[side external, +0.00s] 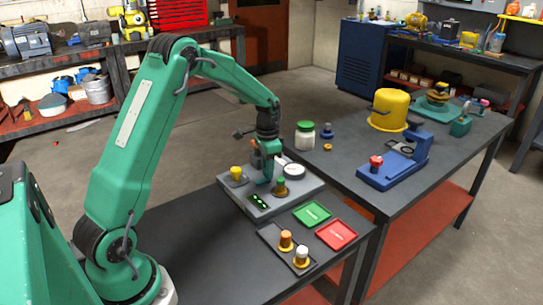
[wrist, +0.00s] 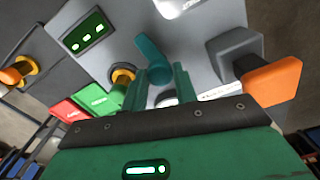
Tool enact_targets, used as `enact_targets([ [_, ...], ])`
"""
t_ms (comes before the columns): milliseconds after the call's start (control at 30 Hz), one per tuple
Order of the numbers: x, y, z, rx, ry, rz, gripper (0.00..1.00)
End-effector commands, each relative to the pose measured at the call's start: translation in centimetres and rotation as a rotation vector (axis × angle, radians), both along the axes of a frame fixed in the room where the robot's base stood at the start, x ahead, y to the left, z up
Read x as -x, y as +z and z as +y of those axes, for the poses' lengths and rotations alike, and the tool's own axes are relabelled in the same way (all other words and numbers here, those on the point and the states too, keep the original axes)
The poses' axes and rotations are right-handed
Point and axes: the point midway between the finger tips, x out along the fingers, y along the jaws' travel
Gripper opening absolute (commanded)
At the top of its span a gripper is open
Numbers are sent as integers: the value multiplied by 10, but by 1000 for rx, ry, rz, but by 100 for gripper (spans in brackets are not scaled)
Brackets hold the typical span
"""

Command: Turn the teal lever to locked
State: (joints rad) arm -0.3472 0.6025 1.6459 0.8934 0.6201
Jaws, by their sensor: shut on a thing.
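The teal lever (wrist: 150,48) stands out from the grey panel, which shows in the wrist view (wrist: 115,30) and the side view (side external: 253,211). My gripper (wrist: 168,82) is shut on the lever, whose near end lies between the two teal fingertips. In the side view my gripper (side external: 266,172) reaches down to the panel and hides most of the lever.
An orange handle (wrist: 270,82) sits close by. Green (side external: 312,214) and red (side external: 337,234) trays lie in front.

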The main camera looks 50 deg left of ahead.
Motion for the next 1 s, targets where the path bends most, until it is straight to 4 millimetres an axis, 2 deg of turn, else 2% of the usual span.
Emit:
enact_targets([
  [1000,0,1,0,0,910,-1,6],
])
